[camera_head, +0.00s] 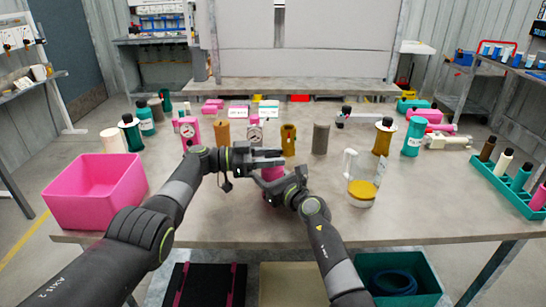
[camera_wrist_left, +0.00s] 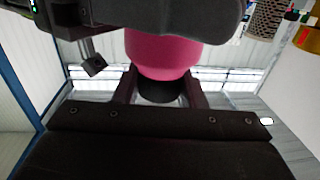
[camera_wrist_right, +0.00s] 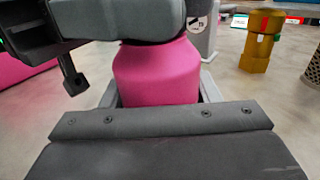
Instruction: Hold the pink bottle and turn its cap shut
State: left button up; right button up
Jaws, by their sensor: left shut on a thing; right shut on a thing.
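The pink bottle (camera_head: 272,173) stands near the middle of the grey table, mostly hidden by my two grippers. My left gripper (camera_head: 274,157) is at its top. In the left wrist view the black cap (camera_wrist_left: 160,92) lies between the left gripper's fingers, next to the pink body (camera_wrist_left: 162,58). My right gripper (camera_head: 282,191) is lower and shut around the body. The right wrist view shows the wide pink body (camera_wrist_right: 157,73) between the fingers. The contact between cap and bottle neck is too small to judge.
A pink bin (camera_head: 95,190) stands at the table's left. A glass beaker with yellow liquid (camera_head: 362,182) stands close right of my right gripper. A green rack (camera_head: 507,188) is at the right edge. Several bottles, gauges and cylinders line the back.

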pick_arm(q)
jog(key=shift+a+f, duration=0.1)
jog(key=shift+f, duration=0.05)
dwell(0.3)
jog(key=o, duration=1)
jog(key=shift+a, duration=0.15)
jog(key=a, duration=0.8)
jog(key=s+a, duration=0.1)
jog(key=a, duration=0.2)
jog(key=shift+a, duration=0.4)
